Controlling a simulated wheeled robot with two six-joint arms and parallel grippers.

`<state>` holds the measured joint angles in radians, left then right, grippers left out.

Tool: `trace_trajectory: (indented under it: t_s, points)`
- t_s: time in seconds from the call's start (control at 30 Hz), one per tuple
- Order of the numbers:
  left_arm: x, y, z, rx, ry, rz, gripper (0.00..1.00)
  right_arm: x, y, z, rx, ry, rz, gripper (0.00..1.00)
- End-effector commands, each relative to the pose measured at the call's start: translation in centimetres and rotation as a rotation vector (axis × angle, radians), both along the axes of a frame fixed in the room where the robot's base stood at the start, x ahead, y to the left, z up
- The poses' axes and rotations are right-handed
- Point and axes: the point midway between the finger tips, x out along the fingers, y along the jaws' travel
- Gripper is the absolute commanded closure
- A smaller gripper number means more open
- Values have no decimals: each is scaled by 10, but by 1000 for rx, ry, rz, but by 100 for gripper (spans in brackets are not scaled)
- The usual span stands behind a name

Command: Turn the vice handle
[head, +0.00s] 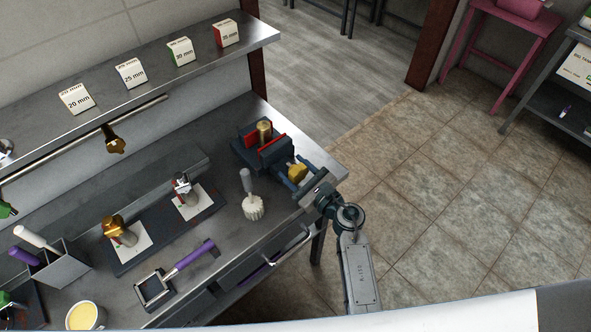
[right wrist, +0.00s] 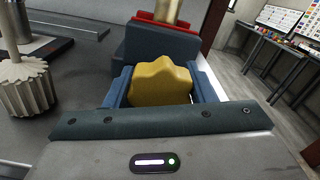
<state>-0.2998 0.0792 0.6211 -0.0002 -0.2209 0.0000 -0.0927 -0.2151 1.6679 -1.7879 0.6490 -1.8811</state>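The vice (head: 262,148) is dark blue with red jaws and sits at the right end of the steel bench. A brass cylinder (head: 264,131) stands between its jaws. The vice handle (head: 298,172) is a yellow lobed knob on the near right side; it also fills the middle of the right wrist view (right wrist: 160,82). My right gripper (head: 291,173) has its blue fingers on either side of the knob. The fingers look very close to its sides, but I cannot tell whether they press on it. My left gripper is not in view.
A white fluted piece with a grey handle (head: 253,207) stands left of my right gripper. A purple-handled frame tool (head: 160,285), a grey holder (head: 62,265) and a yellow-filled cup (head: 84,316) are further left. A shelf with size blocks (head: 130,73) runs above the bench.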

Motion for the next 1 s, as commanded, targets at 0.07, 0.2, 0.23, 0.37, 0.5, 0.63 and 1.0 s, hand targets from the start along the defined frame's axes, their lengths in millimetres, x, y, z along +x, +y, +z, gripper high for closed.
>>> trace_trajectory:
  t_s: [0.07, 0.2, 0.23, 0.37, 0.5, 0.63, 1.0]
  points:
    - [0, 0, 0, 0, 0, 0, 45, 0, 0, 0, 0, 0, 0, 66]
    - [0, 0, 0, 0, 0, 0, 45, 0, 0, 0, 1, 1, 0, 75]
    - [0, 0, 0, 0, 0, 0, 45, 0, 0, 0, 2, 1, 0, 75]
    - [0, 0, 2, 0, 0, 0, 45, 0, 0, 1, 16, 12, 0, 75]
    - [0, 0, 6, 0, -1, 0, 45, 0, 0, 1, 60, 43, 0, 75]
    - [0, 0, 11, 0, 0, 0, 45, 0, 0, 2, 124, 92, 1, 75]
    - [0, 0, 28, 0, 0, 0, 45, 0, 0, 2, 346, 253, 1, 75]
